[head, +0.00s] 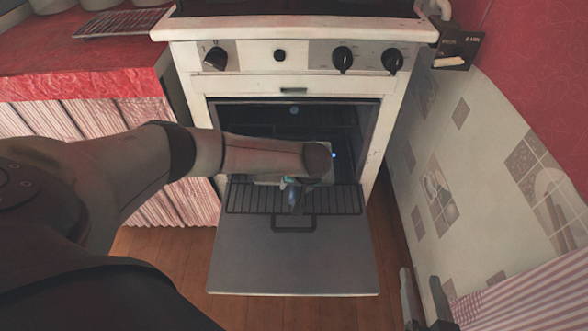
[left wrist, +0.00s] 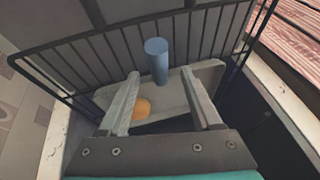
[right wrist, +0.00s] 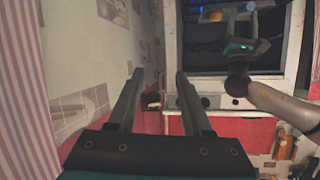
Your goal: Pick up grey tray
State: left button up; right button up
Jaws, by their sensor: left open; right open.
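The grey tray (left wrist: 168,98) lies on the pulled-out wire oven rack. A blue cylinder (left wrist: 157,62) stands on it and an orange round thing (left wrist: 141,107) lies in it. In the head view my left arm hides most of the tray. My left gripper (left wrist: 165,85) is open, with its fingers over the tray on either side of its middle; I cannot tell whether they touch it. In the head view the left gripper (head: 293,188) is low over the rack. My right gripper (right wrist: 156,78) is open and empty, and its fingertips (head: 425,285) show at the lower right of the head view.
The oven door (head: 293,258) is folded down below the wire rack (head: 345,200). The white stove (head: 190,75) stands between a red counter (head: 70,85) at left and a tiled wall (head: 440,150) at right. Wooden floor shows beside the door.

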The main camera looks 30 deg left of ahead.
pick_arm(q)
jog(key=shift+w+a+f+b, duration=0.2)
jog(key=shift+f+b, duration=0.15)
jog(key=shift+f, duration=0.25)
pick_arm(e)
jog(key=shift+s+a+r+t+y, duration=0.25)
jog(key=shift+a+r+t, duration=0.25)
jog(key=shift+t, duration=0.4)
pick_arm(q)
jog(key=shift+c, duration=0.4)
grip_shut()
